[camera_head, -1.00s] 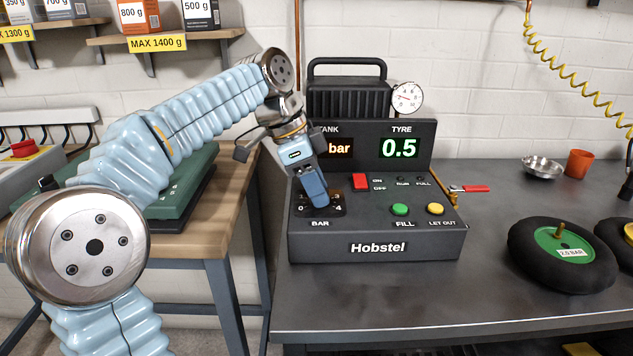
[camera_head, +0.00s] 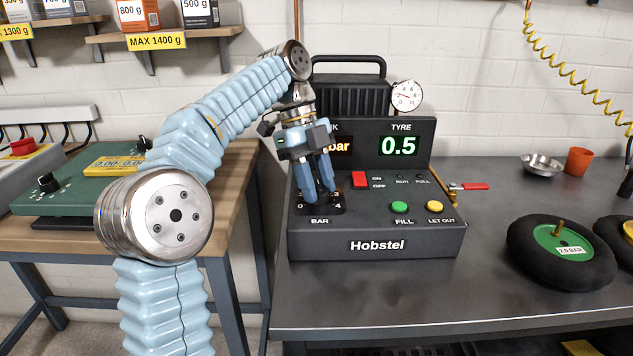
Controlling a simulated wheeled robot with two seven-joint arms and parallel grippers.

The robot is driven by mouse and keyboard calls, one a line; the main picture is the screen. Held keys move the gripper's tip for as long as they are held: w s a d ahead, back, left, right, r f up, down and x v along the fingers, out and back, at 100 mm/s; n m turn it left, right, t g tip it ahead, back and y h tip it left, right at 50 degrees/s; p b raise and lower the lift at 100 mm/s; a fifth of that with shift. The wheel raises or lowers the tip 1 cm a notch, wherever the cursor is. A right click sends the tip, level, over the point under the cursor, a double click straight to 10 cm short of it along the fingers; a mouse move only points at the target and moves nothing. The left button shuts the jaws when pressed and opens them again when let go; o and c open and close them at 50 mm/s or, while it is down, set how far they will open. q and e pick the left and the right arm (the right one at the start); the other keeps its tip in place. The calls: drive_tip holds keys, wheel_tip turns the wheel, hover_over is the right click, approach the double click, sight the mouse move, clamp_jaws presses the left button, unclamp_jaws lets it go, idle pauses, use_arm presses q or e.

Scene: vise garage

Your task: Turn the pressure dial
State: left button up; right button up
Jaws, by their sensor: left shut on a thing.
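The dark Hobstel compressor (camera_head: 430,243) stands on the grey bench. Its pressure dial sits on the numbered BAR plate (camera_head: 340,208) at the panel's left, with the knob hidden by my fingers. My left gripper (camera_head: 321,193) comes down from above with its blue fingers at the dial, shut on it. The TYRE display (camera_head: 399,147) reads 0.5. The TANK display (camera_head: 338,148) is partly covered by my gripper; only "bar" shows.
Right of the dial are a red ON/OFF switch (camera_head: 360,179), a green FILL button (camera_head: 399,207) and a yellow LET OUT button (camera_head: 435,207). A wheel labelled 2.0 BAR (camera_head: 560,252) lies on the bench. The bench front (camera_head: 430,300) is clear.

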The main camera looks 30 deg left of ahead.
use_arm(q)
drive_tip(key=shift+m, duration=0.6)
drive_tip(key=o, duration=1)
